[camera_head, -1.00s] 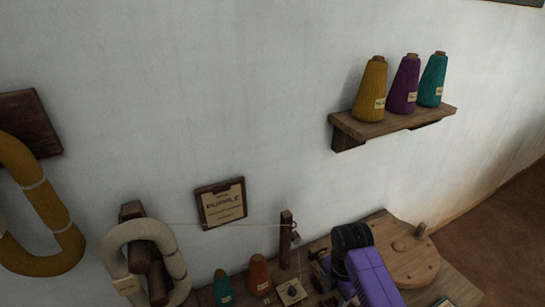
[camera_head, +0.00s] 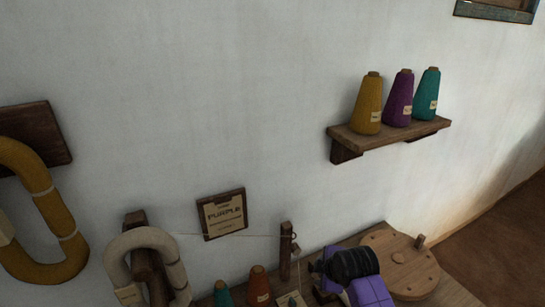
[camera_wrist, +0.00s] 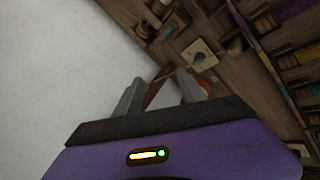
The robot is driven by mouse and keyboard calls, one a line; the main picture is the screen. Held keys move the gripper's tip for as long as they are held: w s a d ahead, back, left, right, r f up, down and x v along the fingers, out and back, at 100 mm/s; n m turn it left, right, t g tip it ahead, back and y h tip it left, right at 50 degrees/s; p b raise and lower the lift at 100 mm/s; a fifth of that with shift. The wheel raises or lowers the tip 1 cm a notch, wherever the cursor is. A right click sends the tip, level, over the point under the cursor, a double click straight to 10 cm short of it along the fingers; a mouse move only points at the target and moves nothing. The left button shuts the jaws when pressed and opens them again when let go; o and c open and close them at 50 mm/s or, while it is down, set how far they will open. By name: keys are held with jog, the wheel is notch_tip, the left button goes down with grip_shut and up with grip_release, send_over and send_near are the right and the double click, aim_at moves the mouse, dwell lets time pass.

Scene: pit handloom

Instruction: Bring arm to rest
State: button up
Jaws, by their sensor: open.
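My gripper (camera_wrist: 162,92) shows in the wrist view with its two grey fingers apart and nothing held between them. Past the fingers are the white wall and the wooden bench. In the head view my purple arm with a black ribbed joint is low in the picture, right of centre, over the bench. I cannot make out the fingers clearly there.
A wall shelf (camera_head: 347,154) bears mustard (camera_head: 368,104), purple (camera_head: 399,98) and teal (camera_head: 427,95) yarn cones. Below are a framed sign (camera_head: 222,214), a wooden post (camera_head: 286,252), a round wooden disc (camera_head: 400,262), an orange cone (camera_head: 259,287) and hanging skeins (camera_head: 52,215).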

jog(key=s+d+r+m+t, duration=0.2)
jog(key=s+r+m, duration=0.2)
jog(key=s, duration=1.2)
jog(key=s+d+r+m+t+h, duration=0.1)
jog(key=s+r+m, duration=0.4)
jog(key=s, duration=1.2)
jog(key=s+d+r+m+t+b, duration=0.1)
jog(key=s+d+r+m+t, duration=0.2)
jog(key=s, duration=1.3)
notch_tip(320, 180, up, 2)
jog(key=m+t, duration=0.2)
jog(key=m, duration=0.2)
jog(key=shift+s+r, duration=0.2)
jog(key=shift+s, duration=0.15)
